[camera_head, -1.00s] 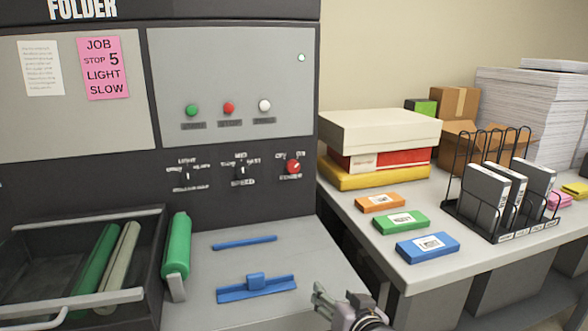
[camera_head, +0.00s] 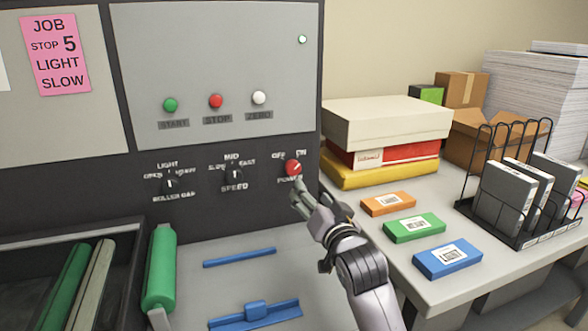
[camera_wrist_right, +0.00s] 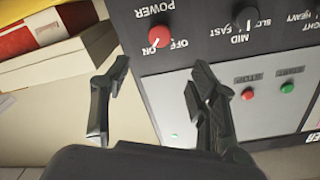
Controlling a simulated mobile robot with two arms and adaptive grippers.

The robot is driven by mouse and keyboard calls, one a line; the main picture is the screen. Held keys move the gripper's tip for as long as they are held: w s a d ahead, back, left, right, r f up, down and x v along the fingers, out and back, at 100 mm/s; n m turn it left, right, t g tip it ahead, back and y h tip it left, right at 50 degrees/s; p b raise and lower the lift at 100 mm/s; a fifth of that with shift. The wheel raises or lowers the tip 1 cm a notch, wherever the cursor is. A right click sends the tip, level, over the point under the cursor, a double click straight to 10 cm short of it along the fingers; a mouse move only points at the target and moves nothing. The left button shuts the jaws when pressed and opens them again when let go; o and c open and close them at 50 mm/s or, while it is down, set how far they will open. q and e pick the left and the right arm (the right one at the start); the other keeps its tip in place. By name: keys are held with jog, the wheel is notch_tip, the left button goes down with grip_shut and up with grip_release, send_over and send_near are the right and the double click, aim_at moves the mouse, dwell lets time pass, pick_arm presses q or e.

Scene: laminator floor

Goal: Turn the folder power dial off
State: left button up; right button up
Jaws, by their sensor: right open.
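The red power dial (camera_head: 293,168) sits at the right end of the folder's dark dial strip, with OFF at its upper left and ON at its upper right. Its white pointer mark leans toward ON. In the right wrist view, the dial (camera_wrist_right: 158,37) appears beyond and between the fingers, upside down, with POWER and OFF readable. My right gripper (camera_head: 306,192) is just below the dial in the head view, apart from it as far as the wrist view shows. It is open and empty (camera_wrist_right: 160,85). My left gripper is not in view.
The roller gap dial (camera_head: 170,185) and speed dial (camera_head: 234,174) are to the left. Green, red and white buttons (camera_head: 215,101) are above. Stacked boxes (camera_head: 385,125) stand close on the right table. A blue guide (camera_head: 255,311) lies below on the folder's bed.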

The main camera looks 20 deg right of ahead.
send_near(294, 170)
jog(key=w, duration=0.1)
jog(key=w+p, duration=0.1)
jog(key=w, duration=0.5)
jog(key=shift+w+r, duration=0.1)
jog(key=shift+w, duration=1)
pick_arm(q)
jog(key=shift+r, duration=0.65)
pick_arm(e)
jog(key=shift+c, duration=0.5)
jog(key=c, duration=1.1)
